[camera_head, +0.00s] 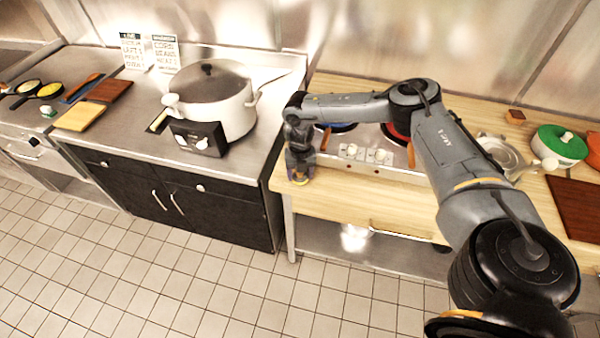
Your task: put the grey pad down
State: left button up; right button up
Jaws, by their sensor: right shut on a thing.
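My right gripper (299,176) points down over the front left corner of the wooden counter (345,180). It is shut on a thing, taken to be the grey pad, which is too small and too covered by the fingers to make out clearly. I cannot tell whether it touches the counter top. My left gripper is not in view.
A hob with knobs (366,154) lies right of the gripper, partly under my arm. Left, across a gap, a steel counter holds a large lidded white pot (222,112) with a control box. A green-lidded pot (560,145) and brown board (575,208) stand far right.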

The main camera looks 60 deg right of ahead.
jog(key=shift+f, duration=0.1)
jog(key=o, duration=1)
jog(key=shift+o, duration=0.2)
